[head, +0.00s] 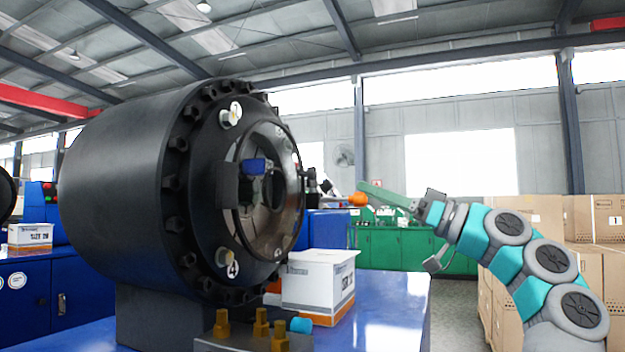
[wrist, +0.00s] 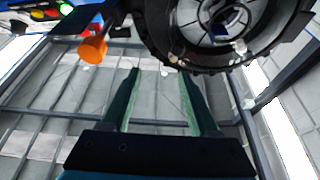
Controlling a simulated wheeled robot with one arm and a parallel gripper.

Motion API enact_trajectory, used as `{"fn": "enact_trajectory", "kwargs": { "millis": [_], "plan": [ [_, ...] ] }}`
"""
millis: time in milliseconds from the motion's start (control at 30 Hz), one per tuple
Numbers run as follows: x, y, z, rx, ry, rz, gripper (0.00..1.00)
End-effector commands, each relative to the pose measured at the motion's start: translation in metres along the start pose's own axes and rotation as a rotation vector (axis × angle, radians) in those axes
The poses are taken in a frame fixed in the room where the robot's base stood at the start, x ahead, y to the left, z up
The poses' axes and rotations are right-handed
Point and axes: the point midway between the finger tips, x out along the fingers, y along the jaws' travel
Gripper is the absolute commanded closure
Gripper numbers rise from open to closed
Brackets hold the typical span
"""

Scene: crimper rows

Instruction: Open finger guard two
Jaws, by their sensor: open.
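A large black crimper (head: 130,165) stands on the blue table, its bolted ring face turned right. A clear round guard (head: 287,215) sits in front of its opening and looks closed; I cannot read a number that marks it as guard two. An orange knob (head: 357,199) on a short rod sticks out to the right of the guard. My gripper (head: 368,189) is open, its green fingers close to the knob. In the wrist view the fingers (wrist: 162,75) are apart and empty, with the orange knob (wrist: 92,50) outside them at upper left and the black ring (wrist: 240,62) beyond.
A white and orange box (head: 318,283) stands on the blue table (head: 385,310) beside the crimper. Brass-coloured posts (head: 262,325) stand at the front. Cardboard boxes (head: 595,215) are stacked at right, behind my arm. A green cabinet (head: 390,248) is further back.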

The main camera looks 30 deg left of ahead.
Motion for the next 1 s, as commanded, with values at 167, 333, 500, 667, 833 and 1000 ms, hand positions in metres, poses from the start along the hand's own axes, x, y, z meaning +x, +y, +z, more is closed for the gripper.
{"fn": "enact_trajectory", "kwargs": {
  "millis": [167, 333, 500, 667, 833, 1000],
  "plan": [
    [0.009, -0.021, 0.006, -0.093, 0.011, -0.042, 0.39],
    [0.014, -0.028, 0.007, -0.116, 0.015, -0.055, 0.39],
    [0.029, -0.029, 0.005, -0.116, 0.014, -0.056, 0.39],
    [0.053, -0.031, 0.004, -0.115, 0.013, -0.058, 0.39],
    [0.077, -0.031, 0.003, -0.113, 0.015, -0.054, 0.39],
    [0.089, -0.032, 0.005, -0.115, 0.015, -0.056, 0.39]
  ]
}}
